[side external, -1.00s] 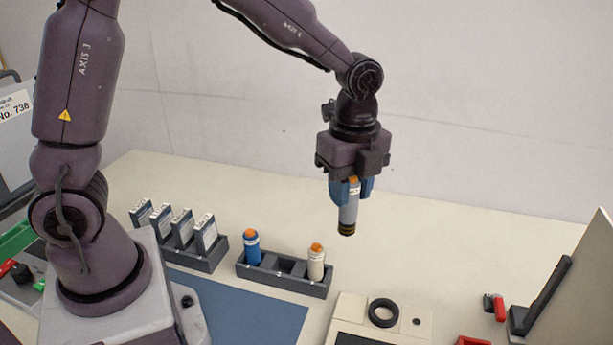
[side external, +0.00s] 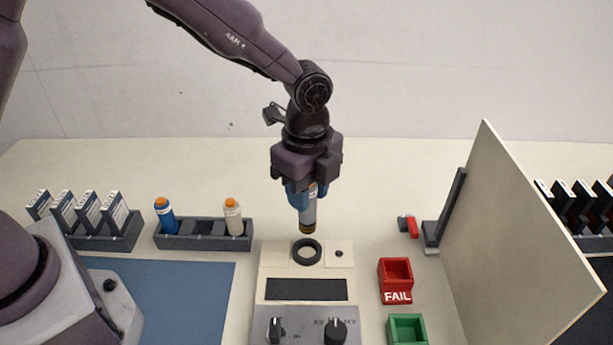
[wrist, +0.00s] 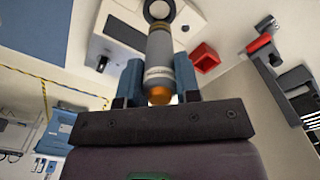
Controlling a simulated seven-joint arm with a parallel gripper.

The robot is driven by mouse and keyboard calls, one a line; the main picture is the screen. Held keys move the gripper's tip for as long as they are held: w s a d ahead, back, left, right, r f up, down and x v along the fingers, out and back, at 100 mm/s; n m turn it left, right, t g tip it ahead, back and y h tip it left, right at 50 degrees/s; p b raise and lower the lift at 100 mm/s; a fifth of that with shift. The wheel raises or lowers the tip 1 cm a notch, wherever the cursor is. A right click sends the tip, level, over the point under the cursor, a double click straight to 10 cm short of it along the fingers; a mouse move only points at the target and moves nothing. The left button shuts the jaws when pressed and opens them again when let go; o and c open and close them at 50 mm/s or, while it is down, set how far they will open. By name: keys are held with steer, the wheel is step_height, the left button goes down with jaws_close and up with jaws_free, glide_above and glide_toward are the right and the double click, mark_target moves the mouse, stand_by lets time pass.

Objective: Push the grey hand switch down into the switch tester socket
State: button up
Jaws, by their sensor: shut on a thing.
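My gripper (side external: 308,195) is shut on the grey hand switch (side external: 307,213), a grey cylinder with a dark banded lower end and an orange top. It hangs about upright above the switch tester (side external: 262,289), apart from it. The socket (side external: 307,252) is a black ring on the tester's rear part, just below the switch's lower end. In the wrist view the switch (wrist: 160,55) sits between the blue fingers, and its far end overlaps the socket ring (wrist: 158,3). The exact alignment over the hole cannot be told.
A dark rack (side external: 203,241) with a blue and a cream switch stands left of the tester. A red FAIL bin (side external: 396,281) and a green bin (side external: 407,330) stand right of it. A tall cream panel (side external: 510,250) rises farther right.

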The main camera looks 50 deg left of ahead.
mark_target(307, 227)
steer(key=shift+f, duration=2.2)
steer(key=shift+f, duration=2)
steer(key=o, duration=1)
step_height(307, 227, up, 13)
steer(key=shift+f, duration=0.1)
